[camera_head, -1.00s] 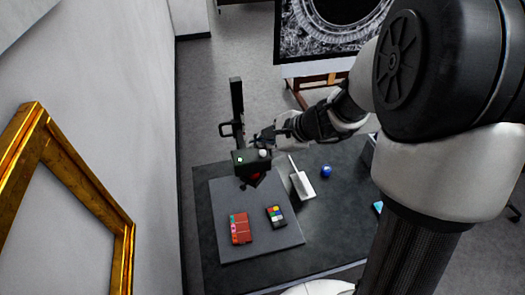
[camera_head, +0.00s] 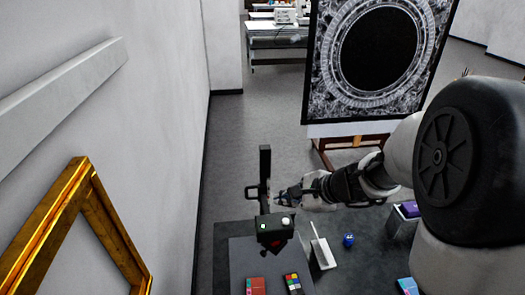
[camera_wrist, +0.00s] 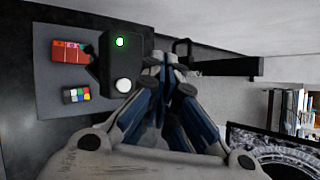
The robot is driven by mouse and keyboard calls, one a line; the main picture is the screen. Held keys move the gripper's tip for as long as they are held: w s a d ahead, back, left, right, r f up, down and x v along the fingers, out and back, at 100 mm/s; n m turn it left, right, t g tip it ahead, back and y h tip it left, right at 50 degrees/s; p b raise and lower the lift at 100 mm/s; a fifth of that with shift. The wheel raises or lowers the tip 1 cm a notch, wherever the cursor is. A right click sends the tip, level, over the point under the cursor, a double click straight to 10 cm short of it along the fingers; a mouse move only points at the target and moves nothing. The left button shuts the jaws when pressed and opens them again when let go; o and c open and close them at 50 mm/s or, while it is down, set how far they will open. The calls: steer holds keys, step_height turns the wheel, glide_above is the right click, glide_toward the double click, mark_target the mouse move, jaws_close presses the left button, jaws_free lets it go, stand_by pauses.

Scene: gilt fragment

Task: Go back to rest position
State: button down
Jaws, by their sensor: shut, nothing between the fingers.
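My gripper (camera_head: 281,196) is shut and empty, raised over the far left part of the dark table (camera_head: 375,222). In the wrist view the fingers (camera_wrist: 168,72) come together with nothing between them. Close by is a black box (camera_head: 275,228) with a green light and a white round knob; it also shows in the wrist view (camera_wrist: 118,75), just left of the fingertips. A black upright post (camera_head: 265,165) with a side handle stands behind the box. I cannot tell whether the fingers touch either.
A grey mat (camera_head: 243,262) bears a red item (camera_head: 256,286) and a colour-block item (camera_head: 293,283). A white tray (camera_head: 323,254) and blue ball (camera_head: 348,240) lie right of it. A gold frame (camera_head: 70,215) is at the left wall; an easel picture (camera_head: 330,75) stands behind.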

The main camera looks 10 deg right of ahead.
steer(key=s+a+f+n+g+h+b, duration=0.1)
steer(key=s+a+f+n+b, duration=0.2)
steer(key=s+n+b, duration=0.4)
steer(key=s+a+f+n+g+h+b, duration=0.1)
steer(key=s+a+f+n+b, duration=0.25)
steer(key=s+b, duration=0.4)
steer(key=s+d+f+n+h+b, duration=0.2)
steer(key=s+d+f+n+b, duration=0.1)
steer(key=s, duration=0.3)
steer(key=s+d+f+n+h+b, duration=0.2)
steer(key=s+d+f+n+b, duration=0.2)
steer(key=s+n, duration=0.1)
steer(key=shift+s, duration=0.8)
